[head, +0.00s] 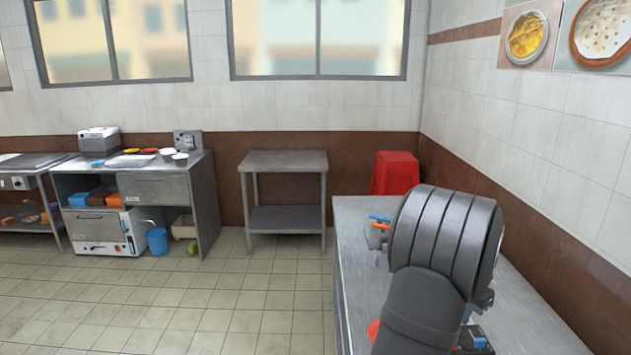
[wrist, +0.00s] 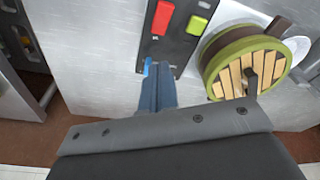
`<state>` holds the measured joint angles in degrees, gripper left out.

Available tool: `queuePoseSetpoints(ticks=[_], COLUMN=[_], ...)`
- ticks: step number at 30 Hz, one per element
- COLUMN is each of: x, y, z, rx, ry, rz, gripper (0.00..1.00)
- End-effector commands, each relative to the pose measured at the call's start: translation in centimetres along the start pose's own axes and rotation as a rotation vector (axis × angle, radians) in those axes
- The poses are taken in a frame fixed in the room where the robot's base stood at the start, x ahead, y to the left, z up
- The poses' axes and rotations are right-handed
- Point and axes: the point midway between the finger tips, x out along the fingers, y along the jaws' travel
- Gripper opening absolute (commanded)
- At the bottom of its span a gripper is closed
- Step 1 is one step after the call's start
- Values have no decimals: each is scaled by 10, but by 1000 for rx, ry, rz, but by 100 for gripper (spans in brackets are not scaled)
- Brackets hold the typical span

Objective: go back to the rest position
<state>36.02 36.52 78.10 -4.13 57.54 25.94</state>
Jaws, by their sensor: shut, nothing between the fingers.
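My gripper (wrist: 158,75) shows in the wrist view as two blue-grey fingers close together, with nothing between them. It points at a black panel (wrist: 183,48) with a red button (wrist: 162,18) and a green button (wrist: 197,25). I cannot tell whether the fingertips touch the panel. In the head view my arm stands over the steel counter (head: 355,285) at the right, and my fingers are hidden behind it.
A round slatted wooden lid (wrist: 243,75) with a green rim and dark knob is right of my fingers. A red stool (head: 396,172) stands behind the counter. An empty steel table (head: 284,160) stands at the back, and an equipment bench (head: 205,200) further left. Open tiled floor lies left of the counter.

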Motion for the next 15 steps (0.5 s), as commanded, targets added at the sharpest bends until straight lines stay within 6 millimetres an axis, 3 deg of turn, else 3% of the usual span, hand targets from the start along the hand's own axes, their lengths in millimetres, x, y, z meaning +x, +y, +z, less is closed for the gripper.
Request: queuePoseSetpoints(ticks=[10, 15], x=[-2, 10], y=[0, 0], z=[0, 2], rx=[0, 0], ry=[-1, -3], rz=[0, 1], gripper=[0, 0])
